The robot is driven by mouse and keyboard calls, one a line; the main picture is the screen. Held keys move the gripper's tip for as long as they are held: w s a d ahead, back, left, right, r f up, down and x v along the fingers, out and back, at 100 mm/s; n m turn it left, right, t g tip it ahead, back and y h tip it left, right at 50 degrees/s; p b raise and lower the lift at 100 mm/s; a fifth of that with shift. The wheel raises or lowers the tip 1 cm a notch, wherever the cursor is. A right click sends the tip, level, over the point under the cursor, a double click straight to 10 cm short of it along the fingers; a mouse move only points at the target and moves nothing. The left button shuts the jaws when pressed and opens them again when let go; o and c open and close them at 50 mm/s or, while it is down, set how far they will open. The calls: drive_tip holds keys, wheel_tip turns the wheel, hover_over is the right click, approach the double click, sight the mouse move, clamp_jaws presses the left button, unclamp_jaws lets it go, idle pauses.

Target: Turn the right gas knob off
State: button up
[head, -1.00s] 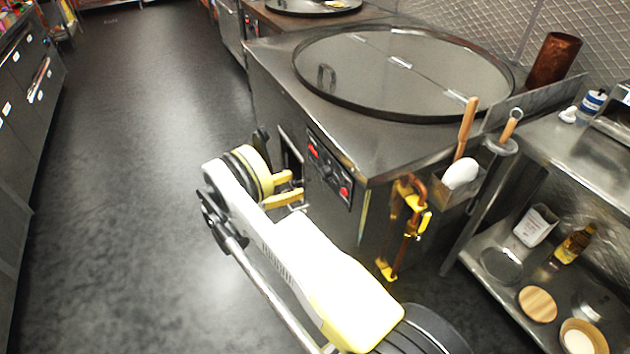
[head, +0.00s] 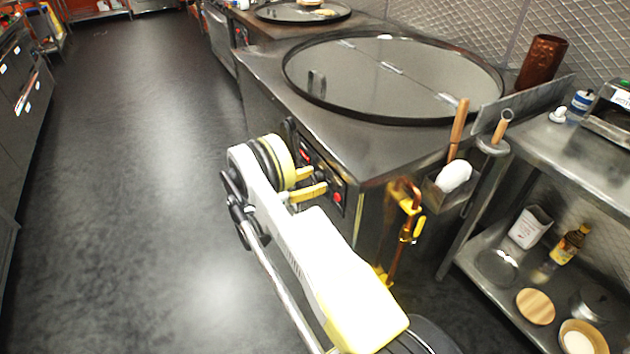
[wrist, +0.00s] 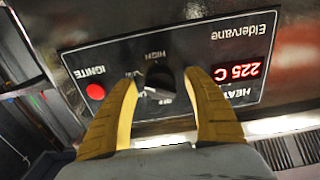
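The gas knob (wrist: 160,76) is a black knob on a dark control panel (wrist: 75,65) with upside-down lettering in the wrist view. "HIGH" is printed above it there; the smaller print below it is partly hidden. My gripper (wrist: 161,82) is open, with one yellow finger to each side of the knob. A small gap shows on either side, and I cannot tell how deep the fingertips reach. In the head view my gripper (head: 318,181) is at the front panel (head: 322,167) of the nearer tandoor counter, and its fingers hide the knob.
The panel also has a red ignite button (wrist: 95,91) and a red "225 C" display (wrist: 241,71). Right of the panel are copper gas pipes with yellow fittings (head: 408,205) and a utensil holder (head: 440,203). The floor (head: 130,200) at left is clear.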

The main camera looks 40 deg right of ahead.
drive_tip(key=c, duration=1.2)
drive_tip(key=shift+o, duration=0.2)
drive_tip(key=shift+n, duration=0.3)
drive_tip(key=n, duration=0.3)
drive_tip(key=shift+n, duration=0.3)
drive_tip(key=n, duration=0.4)
drive_tip(key=shift+s+n, duration=0.1)
drive_tip(key=shift+n, duration=0.2)
drive_tip(key=n, duration=0.8)
drive_tip(key=shift+r, duration=0.1)
drive_tip(key=n, duration=0.7)
drive_tip(key=shift+c, duration=0.2)
